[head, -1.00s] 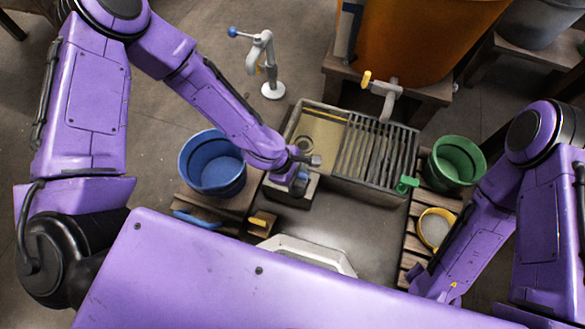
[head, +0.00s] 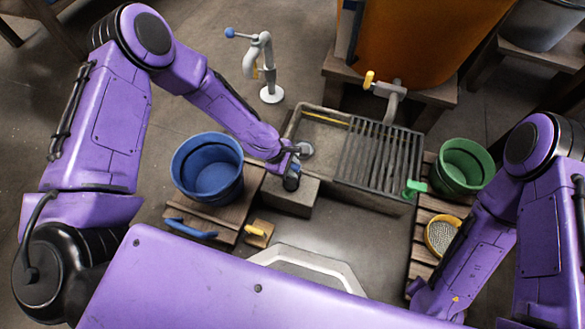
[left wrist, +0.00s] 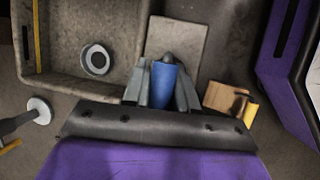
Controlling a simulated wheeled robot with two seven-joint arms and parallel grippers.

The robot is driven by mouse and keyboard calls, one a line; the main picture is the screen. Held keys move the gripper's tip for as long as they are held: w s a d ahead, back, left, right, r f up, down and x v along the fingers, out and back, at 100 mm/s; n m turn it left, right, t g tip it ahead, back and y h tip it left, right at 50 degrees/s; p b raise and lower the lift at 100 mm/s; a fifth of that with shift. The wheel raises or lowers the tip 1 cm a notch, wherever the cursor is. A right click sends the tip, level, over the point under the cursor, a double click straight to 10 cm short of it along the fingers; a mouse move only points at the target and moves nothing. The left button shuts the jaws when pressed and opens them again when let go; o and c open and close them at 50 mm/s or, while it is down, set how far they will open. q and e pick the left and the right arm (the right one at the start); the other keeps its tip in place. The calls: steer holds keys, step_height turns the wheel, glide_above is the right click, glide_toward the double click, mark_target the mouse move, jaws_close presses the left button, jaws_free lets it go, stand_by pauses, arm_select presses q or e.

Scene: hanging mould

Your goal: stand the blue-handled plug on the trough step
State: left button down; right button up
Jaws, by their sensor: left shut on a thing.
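My left gripper (head: 293,170) is shut on the blue-handled plug (head: 291,183), which is largely hidden by the gripper in the head view. In the left wrist view the plug's blue handle (left wrist: 165,86) sits between the two fingers, with a dark part beyond it. The trough step (head: 289,197) is a grey concrete block against the near left side of the trough (head: 318,128). The plug is over or close to the step's back left part; I cannot tell whether they touch. The trough's round drain (left wrist: 96,60) is uncovered. My right gripper is out of view.
A blue bucket (head: 207,170) stands left of the step, close to my left forearm. A yellow-handled block (head: 258,234) lies in front. A slatted grate (head: 381,151) covers the trough's right part. A green bucket (head: 464,167) stands farther right. A blue-knobbed standpipe (head: 266,68) rises behind.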

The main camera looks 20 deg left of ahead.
arm_select(q)
steer(key=c, duration=0.9)
jaws_free()
steer(key=shift+a+r, duration=0.1)
steer(key=shift+r, duration=0.15)
steer(key=p+v, duration=0.5)
steer(key=v, duration=0.6)
steer(key=shift+s+a+r, duration=0.1)
steer(key=shift+r, duration=0.1)
